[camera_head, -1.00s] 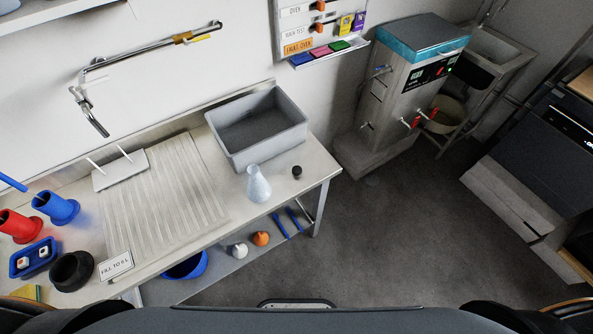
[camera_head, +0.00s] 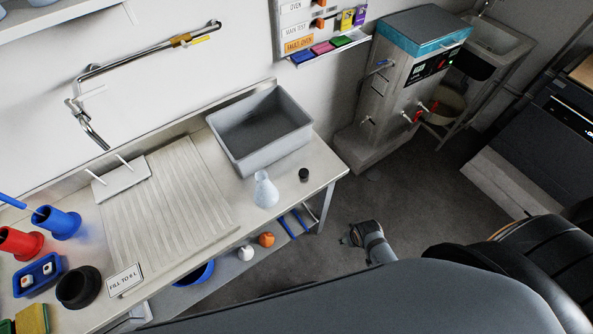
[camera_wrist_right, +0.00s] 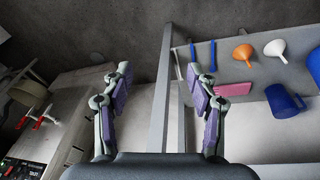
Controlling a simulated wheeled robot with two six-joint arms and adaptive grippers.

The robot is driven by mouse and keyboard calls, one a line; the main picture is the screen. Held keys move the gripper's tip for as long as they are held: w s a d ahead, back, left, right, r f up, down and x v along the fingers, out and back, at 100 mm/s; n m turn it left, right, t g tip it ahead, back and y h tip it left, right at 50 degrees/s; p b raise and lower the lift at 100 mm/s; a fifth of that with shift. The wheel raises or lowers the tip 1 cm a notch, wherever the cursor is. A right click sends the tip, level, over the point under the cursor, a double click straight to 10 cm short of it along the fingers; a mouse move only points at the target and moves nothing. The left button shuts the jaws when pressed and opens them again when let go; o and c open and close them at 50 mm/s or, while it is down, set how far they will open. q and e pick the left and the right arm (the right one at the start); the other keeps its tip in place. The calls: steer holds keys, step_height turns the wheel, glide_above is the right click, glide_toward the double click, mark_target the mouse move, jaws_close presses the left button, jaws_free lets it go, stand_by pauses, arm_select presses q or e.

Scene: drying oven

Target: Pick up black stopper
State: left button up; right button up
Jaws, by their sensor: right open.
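The small black stopper (camera_head: 304,175) stands on the steel bench near its right end, just right of a pale glass flask (camera_head: 265,190). My right gripper (camera_head: 352,237) is beyond the bench's right end, over the floor, apart from the stopper. In the right wrist view my right gripper (camera_wrist_right: 159,72) is open with nothing between its fingers. The stopper does not show in that view. My left gripper is out of view.
A grey basin (camera_head: 258,132) stands behind the flask and stopper. The bench's front edge and leg (camera_head: 327,208) lie between my right gripper and the flask. Funnels (camera_wrist_right: 243,53) and a blue jug (camera_wrist_right: 287,105) sit on the lower shelf. A machine (camera_head: 405,85) stands at back right.

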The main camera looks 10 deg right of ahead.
steer(key=w+r, duration=0.3)
steer(key=r, duration=0.4)
step_height(320, 180, up, 19)
steer(key=m+g, duration=0.2)
steer(key=m, duration=0.9)
glide_above(304, 172)
steer(key=shift+y, duration=0.4)
steer(key=f, duration=0.1)
steer(key=f+p, duration=0.1)
steer(key=f, duration=0.3)
steer(key=shift+d+f, duration=0.1)
steer(key=shift+d, duration=0.15)
steer(key=shift+w+a+f+p, duration=0.1)
steer(key=shift+f+p, duration=0.3)
steer(key=shift+f, duration=1)
steer(key=shift+a+f+p, duration=0.1)
steer(key=shift+f+p, duration=0.25)
steer(key=shift+f, duration=1.05)
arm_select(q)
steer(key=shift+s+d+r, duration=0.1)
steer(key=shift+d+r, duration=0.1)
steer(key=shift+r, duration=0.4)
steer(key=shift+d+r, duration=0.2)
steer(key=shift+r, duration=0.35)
arm_select(e)
steer(key=c, duration=0.9)
